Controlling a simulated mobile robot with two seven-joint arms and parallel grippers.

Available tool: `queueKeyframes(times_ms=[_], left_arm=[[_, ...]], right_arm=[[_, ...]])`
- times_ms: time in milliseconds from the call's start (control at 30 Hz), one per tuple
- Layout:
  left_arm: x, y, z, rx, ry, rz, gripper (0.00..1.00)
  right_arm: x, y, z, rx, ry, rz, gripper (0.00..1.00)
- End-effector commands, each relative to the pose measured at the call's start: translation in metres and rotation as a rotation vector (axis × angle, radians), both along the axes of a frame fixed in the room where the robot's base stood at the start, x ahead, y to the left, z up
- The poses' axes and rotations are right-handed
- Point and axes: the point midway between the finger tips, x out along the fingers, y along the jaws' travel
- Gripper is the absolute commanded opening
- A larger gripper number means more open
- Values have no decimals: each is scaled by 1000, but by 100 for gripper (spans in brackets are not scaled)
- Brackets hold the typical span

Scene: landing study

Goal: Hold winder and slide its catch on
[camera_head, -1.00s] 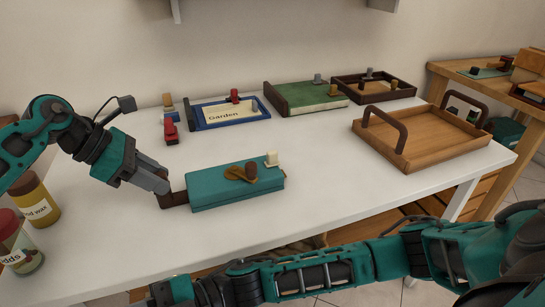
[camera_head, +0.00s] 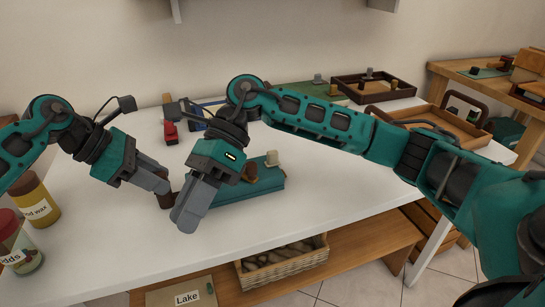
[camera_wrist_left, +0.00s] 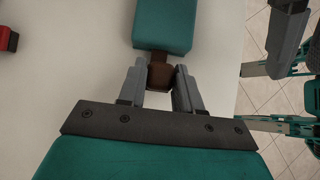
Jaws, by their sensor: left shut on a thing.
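The winder (camera_head: 252,196) is a teal block on the white table, with a brown end grip (camera_wrist_left: 160,74), a brown knob (camera_head: 251,173) and a cream peg (camera_head: 272,158) on top. Which of these is its catch I cannot tell. My left gripper (camera_head: 165,189) is shut on the brown end grip; in the left wrist view its fingers (camera_wrist_left: 160,70) stand on both sides of it. My right gripper (camera_head: 184,222) hangs in front of the winder, pointing down, and hides its left part and the brass piece by the knob. Whether its fingers are apart I cannot tell.
A red item (camera_head: 171,133), a blue-framed tray, a green case (camera_head: 305,94) and a dark tray (camera_head: 373,88) stand along the back. A wooden tray (camera_head: 465,129) is at right. Jars (camera_head: 37,203) stand at left. The table's front middle is clear.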

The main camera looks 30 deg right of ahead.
Motion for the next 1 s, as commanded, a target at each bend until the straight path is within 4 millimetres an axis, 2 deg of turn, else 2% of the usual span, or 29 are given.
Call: queueKeyframes(times_ms=[33,200,400,500,600,700,867,1000], left_arm=[[0,0,-1,1,1,0,0],[0,0,-1,1,1,0,0],[0,0,-1,1,1,0,0],[0,0,-1,1,1,0,0],[0,0,-1,1,1,0,0],[0,0,-1,1,1,0,0],[0,0,-1,1,1,0,0],[0,0,-1,1,1,0,0]], right_arm=[[16,-23,2,-58,-69,-20,33],[56,-97,11,-245,-252,-64,33],[81,-176,31,-437,-378,-109,33],[85,-205,38,-508,-398,-129,33],[86,-223,42,-555,-403,-139,33],[85,-231,43,-580,-403,-145,33],[86,-230,33,-587,-401,-145,33],[87,-225,16,-586,-400,-145,33]])
